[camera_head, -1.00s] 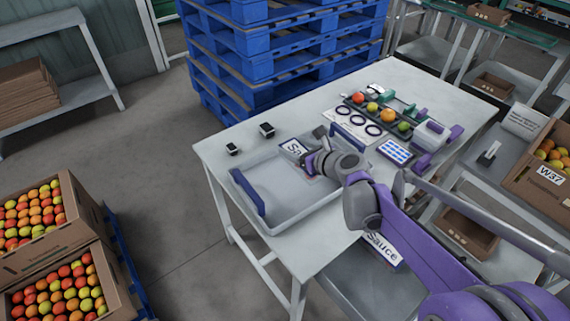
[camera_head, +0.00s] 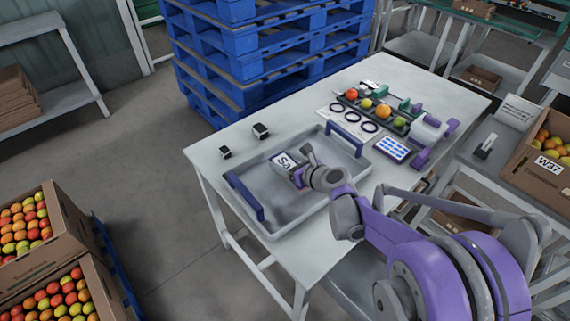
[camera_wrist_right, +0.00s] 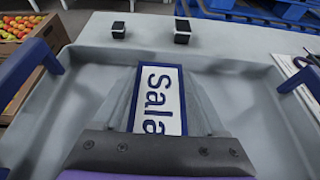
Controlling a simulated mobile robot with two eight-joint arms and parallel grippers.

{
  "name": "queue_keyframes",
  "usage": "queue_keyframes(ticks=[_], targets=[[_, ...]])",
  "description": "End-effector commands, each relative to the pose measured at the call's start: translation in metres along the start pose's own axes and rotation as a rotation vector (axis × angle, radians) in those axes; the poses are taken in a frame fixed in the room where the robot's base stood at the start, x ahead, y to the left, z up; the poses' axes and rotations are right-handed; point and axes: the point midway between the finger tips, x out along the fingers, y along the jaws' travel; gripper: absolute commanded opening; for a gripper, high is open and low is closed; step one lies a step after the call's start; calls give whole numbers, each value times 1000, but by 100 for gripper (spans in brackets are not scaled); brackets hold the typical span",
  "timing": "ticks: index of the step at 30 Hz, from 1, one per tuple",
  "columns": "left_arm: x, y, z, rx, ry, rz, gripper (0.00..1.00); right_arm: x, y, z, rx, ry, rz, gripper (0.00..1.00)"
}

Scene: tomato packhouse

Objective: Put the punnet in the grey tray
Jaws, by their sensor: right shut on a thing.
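The grey tray (camera_head: 290,222) lies on the white table with a dark blue handle at each end. My right gripper (camera_head: 299,170) reaches in over it from the right and is shut on the punnet. Mostly its white, blue-edged label (camera_head: 283,161) shows, at the far side of the gripper. In the right wrist view the label (camera_wrist_right: 160,98) reads "Sala" and lies in front of the gripper, with the tray's floor and far wall (camera_wrist_right: 235,69) around it. I cannot tell whether the punnet touches the tray floor. My left gripper is out of view.
Two small dark items (camera_head: 261,131) stand behind the tray. To its right are a sheet with dark rings (camera_head: 352,117), a blue-and-white pad (camera_head: 393,149) and a rack of tomatoes (camera_head: 383,111). Blue pallets (camera_head: 255,65) stand behind the table.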

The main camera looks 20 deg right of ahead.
Motion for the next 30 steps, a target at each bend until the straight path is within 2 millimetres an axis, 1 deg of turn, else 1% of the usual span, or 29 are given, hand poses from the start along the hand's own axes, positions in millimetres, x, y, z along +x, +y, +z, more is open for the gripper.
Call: queue_keyframes(ticks=[1,2,8,12,13,15,17,23,26,29,30], targets=[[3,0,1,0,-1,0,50,3,0,-7,0,0,0,11],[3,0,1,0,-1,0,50,3,0,-8,0,0,0,11],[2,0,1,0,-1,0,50,2,0,-6,0,0,0,11],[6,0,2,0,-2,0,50,4,0,-10,0,0,0,11],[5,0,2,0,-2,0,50,4,0,-10,0,0,0,78],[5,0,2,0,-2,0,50,4,0,-9,0,0,0,90],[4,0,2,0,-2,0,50,4,0,-9,0,0,0,100],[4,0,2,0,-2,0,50,4,0,-9,0,0,0,100],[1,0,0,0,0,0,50,2,0,-5,0,-1,0,100],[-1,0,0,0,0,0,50,-10,-1,-5,1,0,-1,100],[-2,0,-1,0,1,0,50,-17,-1,-5,1,0,-2,100]])
